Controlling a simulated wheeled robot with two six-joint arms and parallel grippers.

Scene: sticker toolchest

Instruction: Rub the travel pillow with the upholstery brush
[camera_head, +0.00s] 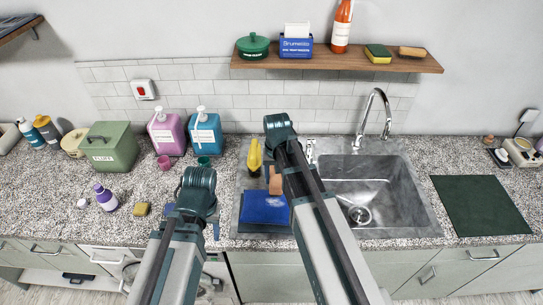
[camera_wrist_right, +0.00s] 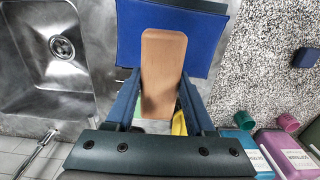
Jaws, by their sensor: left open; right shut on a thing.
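The travel pillow appears to be the flat blue item (camera_head: 263,209) at the sink's left, lying on a dark green base; it also shows in the right wrist view (camera_wrist_right: 213,38). My right gripper (camera_wrist_right: 160,85) is shut on the upholstery brush, whose plain wooden back (camera_wrist_right: 163,62) faces that camera. The brush (camera_head: 275,180) also shows in the head view, at the pillow's far edge. It overlaps the pillow in the wrist view; its underside is hidden, so I cannot tell if they touch. My left gripper (camera_head: 196,217) is open, left of the pillow, its fingers partly hidden.
A yellow item (camera_head: 254,157) stands just behind the brush. The steel sink (camera_head: 405,195) is to the right. Pink and blue pump bottles (camera_head: 206,134), a green box (camera_head: 110,150) and a yellow sponge (camera_head: 141,209) are to the left. A shelf (camera_head: 335,62) hangs above.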

